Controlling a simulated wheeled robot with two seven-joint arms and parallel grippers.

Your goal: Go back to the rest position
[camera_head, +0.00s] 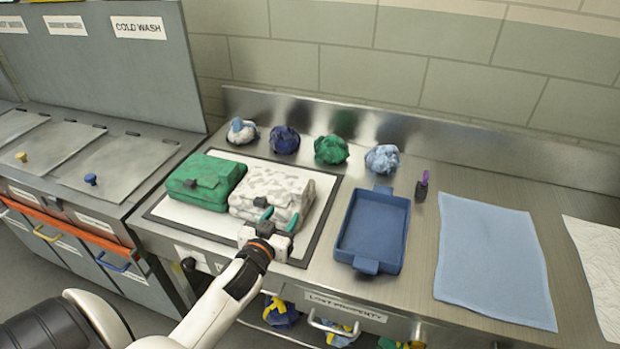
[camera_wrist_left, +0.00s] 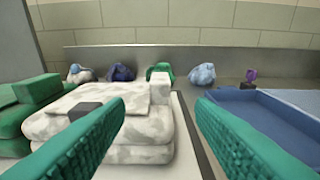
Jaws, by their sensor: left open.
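My left gripper (camera_head: 270,220) is open and empty. It is at the front edge of the white and grey sling bag (camera_head: 272,190), close to its near right corner; I cannot tell whether they touch. In the left wrist view the two green fingers (camera_wrist_left: 160,125) stand wide apart, with the white and grey bag (camera_wrist_left: 145,130) behind and left of the gap. A green sling bag (camera_head: 203,180) lies left of it on the same black-rimmed white mat (camera_head: 165,208). It also shows at the left edge of the left wrist view (camera_wrist_left: 28,95). My right gripper is not in view.
An empty blue tray (camera_head: 372,230) stands right of the mat. Several crumpled cloth bundles (camera_head: 331,149) line the back. A small purple-topped item (camera_head: 423,186) and a light blue cloth (camera_head: 490,255) lie further right. Lidded bins (camera_head: 115,160) stand left. A drawer handle (camera_head: 333,325) juts out below the counter.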

